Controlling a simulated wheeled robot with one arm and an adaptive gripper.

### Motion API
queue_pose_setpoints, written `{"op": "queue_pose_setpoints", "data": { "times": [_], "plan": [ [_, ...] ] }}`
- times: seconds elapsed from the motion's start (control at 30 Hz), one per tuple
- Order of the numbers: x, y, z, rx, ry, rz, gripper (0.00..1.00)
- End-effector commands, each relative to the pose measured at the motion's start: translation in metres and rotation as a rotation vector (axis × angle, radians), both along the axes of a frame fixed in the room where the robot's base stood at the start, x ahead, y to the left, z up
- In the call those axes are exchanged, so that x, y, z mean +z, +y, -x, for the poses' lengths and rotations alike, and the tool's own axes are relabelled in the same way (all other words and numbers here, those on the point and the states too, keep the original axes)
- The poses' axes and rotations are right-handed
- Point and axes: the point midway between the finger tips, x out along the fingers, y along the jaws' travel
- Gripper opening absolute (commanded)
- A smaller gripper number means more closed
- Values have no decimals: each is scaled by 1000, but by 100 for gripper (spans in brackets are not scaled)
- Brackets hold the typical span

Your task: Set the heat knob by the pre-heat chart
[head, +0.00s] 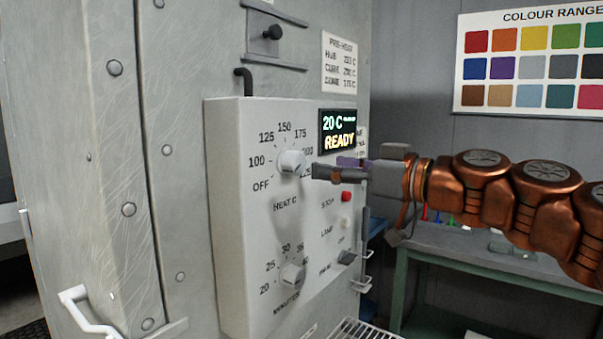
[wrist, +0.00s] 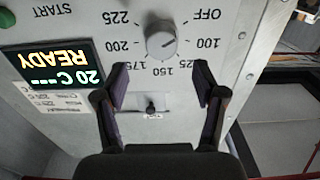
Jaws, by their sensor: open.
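The grey heat knob (head: 291,162) sits on the control box's front, ringed by a scale from OFF through 100 up to 225. It shows upside down in the wrist view (wrist: 161,41); I cannot tell surely where its pointer stands. The pre-heat chart (head: 340,62) hangs above the box with three lines of temperatures, too blurred to read surely. The display (head: 338,132) reads 20 C and READY. My gripper (head: 318,173) is just right of the knob in the head view. In the wrist view its open fingers (wrist: 160,80) are apart and empty, short of the knob.
A minutes knob (head: 292,274) is below the heat knob. A red stop button (head: 347,196), a lamp button (head: 346,223) and a dark switch (head: 346,257) are on the right. A black pipe (head: 243,78) rises from the box. A green-framed bench (head: 450,250) stands behind.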

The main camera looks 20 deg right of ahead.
Motion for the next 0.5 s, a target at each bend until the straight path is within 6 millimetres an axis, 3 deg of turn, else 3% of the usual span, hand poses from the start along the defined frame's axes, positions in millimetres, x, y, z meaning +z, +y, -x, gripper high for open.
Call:
{"op": "queue_pose_setpoints", "data": {
  "times": [0.3,0.5],
  "plan": [
    [1,30,-36,8,7,2,70],
    [0,40,-51,4,5,2,70]
  ]
}}
